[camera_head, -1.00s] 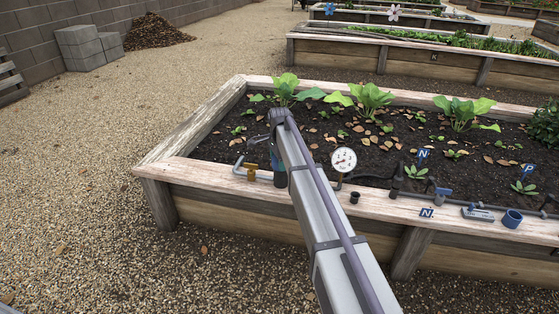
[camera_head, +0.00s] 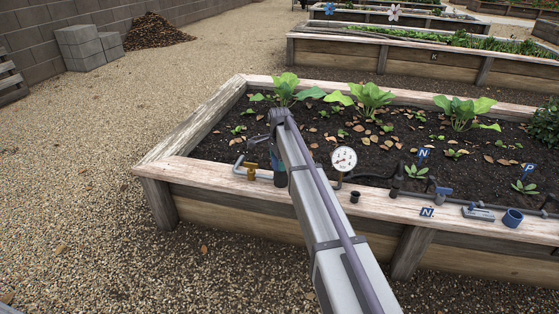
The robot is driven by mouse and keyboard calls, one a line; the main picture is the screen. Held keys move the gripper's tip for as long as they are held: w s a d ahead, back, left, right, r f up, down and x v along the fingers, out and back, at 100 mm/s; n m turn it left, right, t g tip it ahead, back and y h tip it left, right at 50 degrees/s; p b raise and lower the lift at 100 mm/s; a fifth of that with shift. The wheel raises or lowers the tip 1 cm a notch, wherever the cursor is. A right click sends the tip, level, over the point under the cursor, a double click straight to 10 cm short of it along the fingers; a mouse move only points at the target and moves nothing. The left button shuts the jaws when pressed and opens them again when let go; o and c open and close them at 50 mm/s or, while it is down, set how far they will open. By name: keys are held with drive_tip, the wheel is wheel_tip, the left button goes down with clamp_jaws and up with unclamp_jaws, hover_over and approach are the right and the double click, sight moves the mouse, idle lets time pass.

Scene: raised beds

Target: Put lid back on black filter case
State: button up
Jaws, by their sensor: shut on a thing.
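My gripper (camera_head: 262,141) hangs at the far end of my arm, over the near left corner of the raised bed. It is small in view and partly hidden by my arm. It is shut on a small dark piece, which looks like the lid; its outline is unclear. The black filter case (camera_head: 279,172) stands on the front plank just below, beside my arm, which covers its right side. The gripper is above and slightly left of the case, apart from it as far as I can tell.
A pipe with a brass valve (camera_head: 251,172) lies just left of the case. A round gauge (camera_head: 344,159) and a small black cup (camera_head: 355,196) stand right of my arm. A blue cup (camera_head: 513,217) and dark piping (camera_head: 408,190) are farther right. Leafy plants (camera_head: 370,97) grow behind.

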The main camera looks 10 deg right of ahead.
drive_tip(key=o, duration=0.9)
drive_tip(key=shift+o, duration=0.2)
drive_tip(key=shift+r, duration=0.1)
wheel_tip(320, 180, up, 7)
drive_tip(key=p, duration=0.7)
drive_tip(key=shift+c, duration=0.2)
clamp_jaws()
idle(0.4)
drive_tip(key=shift+f, duration=0.25)
idle(0.4)
